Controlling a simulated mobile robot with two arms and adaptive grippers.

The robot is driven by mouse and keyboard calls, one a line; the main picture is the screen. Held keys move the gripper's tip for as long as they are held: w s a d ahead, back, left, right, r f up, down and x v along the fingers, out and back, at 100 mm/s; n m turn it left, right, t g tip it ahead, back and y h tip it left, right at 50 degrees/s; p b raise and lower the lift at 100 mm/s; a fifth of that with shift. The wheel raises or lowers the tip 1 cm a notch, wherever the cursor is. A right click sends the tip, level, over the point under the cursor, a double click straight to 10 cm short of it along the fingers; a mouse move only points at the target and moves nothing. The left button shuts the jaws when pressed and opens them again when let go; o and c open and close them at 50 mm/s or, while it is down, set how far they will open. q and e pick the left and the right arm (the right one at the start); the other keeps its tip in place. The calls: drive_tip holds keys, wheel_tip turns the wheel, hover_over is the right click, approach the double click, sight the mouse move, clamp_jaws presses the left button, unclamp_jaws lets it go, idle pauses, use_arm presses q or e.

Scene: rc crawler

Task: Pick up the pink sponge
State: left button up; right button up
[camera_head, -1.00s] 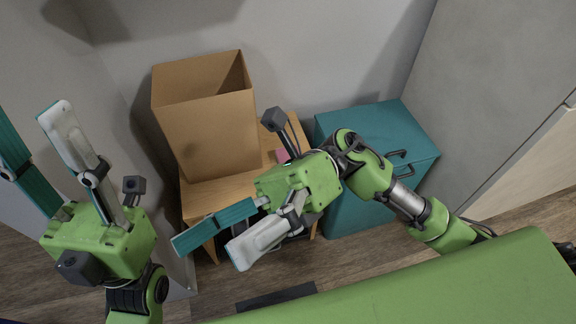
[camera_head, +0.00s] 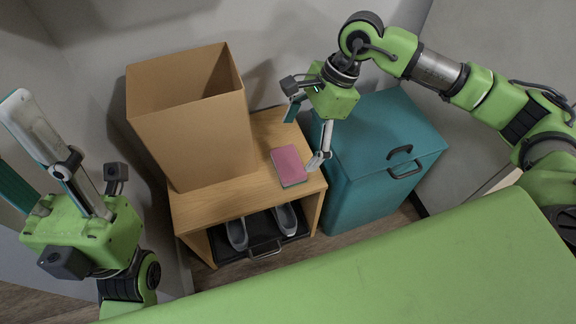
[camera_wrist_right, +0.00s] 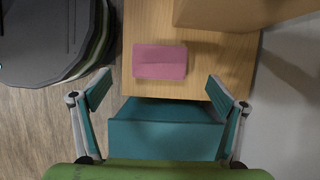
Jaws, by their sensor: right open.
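The pink sponge (camera_head: 289,164) lies flat on top of a small wooden bench (camera_head: 215,196), near its right end. It also shows in the right wrist view (camera_wrist_right: 160,62), on the wood. My right gripper (camera_head: 305,136) is open and empty, above the right end of the bench just beyond the sponge. In the right wrist view the sponge lies ahead of the gap between its spread fingers (camera_wrist_right: 160,94), apart from them. My left gripper (camera_head: 12,140) is at the far left, open and empty, with its fingers pointing up and away from the bench.
A tall open cardboard box (camera_head: 196,135) stands on the bench left of the sponge. A teal cabinet (camera_head: 375,165) with dark handles stands right of the bench. Grey shoes (camera_head: 237,232) sit on a black tray (camera_head: 266,247) under the bench. Walls close in behind.

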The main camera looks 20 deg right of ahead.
sight(289, 162)
drive_tip(key=x, duration=0.3)
drive_tip(key=shift+b, duration=0.3)
drive_tip(key=b+x, duration=0.2)
drive_tip(key=x, duration=0.3)
drive_tip(key=shift+d+f+b, duration=0.1)
drive_tip(key=shift+b, duration=0.2)
drive_tip(key=c, duration=1)
